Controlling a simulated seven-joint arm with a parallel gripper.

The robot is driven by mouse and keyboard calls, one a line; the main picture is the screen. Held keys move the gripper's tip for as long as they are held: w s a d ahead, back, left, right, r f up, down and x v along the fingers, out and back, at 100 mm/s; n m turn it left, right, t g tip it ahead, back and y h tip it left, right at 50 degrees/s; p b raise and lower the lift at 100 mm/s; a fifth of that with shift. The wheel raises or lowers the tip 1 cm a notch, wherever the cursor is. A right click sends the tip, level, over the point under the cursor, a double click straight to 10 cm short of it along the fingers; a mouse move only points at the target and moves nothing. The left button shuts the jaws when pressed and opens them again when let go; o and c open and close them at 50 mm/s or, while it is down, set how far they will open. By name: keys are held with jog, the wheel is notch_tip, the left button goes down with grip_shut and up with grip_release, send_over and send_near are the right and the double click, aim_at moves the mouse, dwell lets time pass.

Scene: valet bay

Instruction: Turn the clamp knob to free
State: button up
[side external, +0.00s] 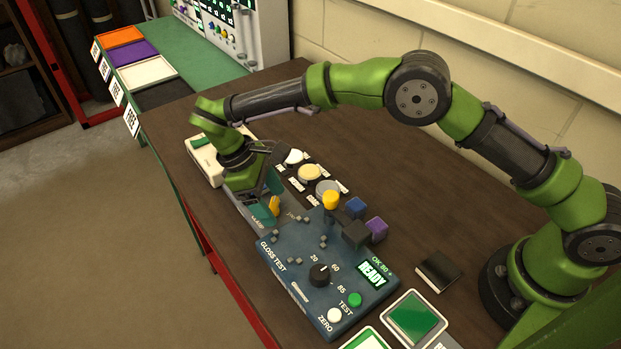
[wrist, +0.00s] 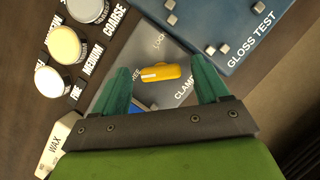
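The yellow clamp knob (wrist: 168,72) is a bar-shaped handle on a grey plate marked "CLAMP" in the wrist view. The white line on it lies toward its left end, on the side of partly hidden lettering that looks like "FREE". Lettering that looks like "LOCK" is above it. My gripper (wrist: 163,80) is open, with one teal finger on each side of the knob and gaps visible between. In the side view my gripper (side external: 268,200) reaches down at the clamp plate, and the yellow knob (side external: 274,206) shows beside a finger. Contact cannot be told.
The blue gloss test box (side external: 285,265) with a lit "READY" display stands close by. Round pads (side external: 310,173) marked fine, medium and coarse sit in a dark rack beside the clamp. The bench's far right is mostly clear.

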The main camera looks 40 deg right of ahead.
jog(key=v, duration=0.7)
jog(key=shift+r, duration=0.2)
jog(key=shift+a, duration=0.1)
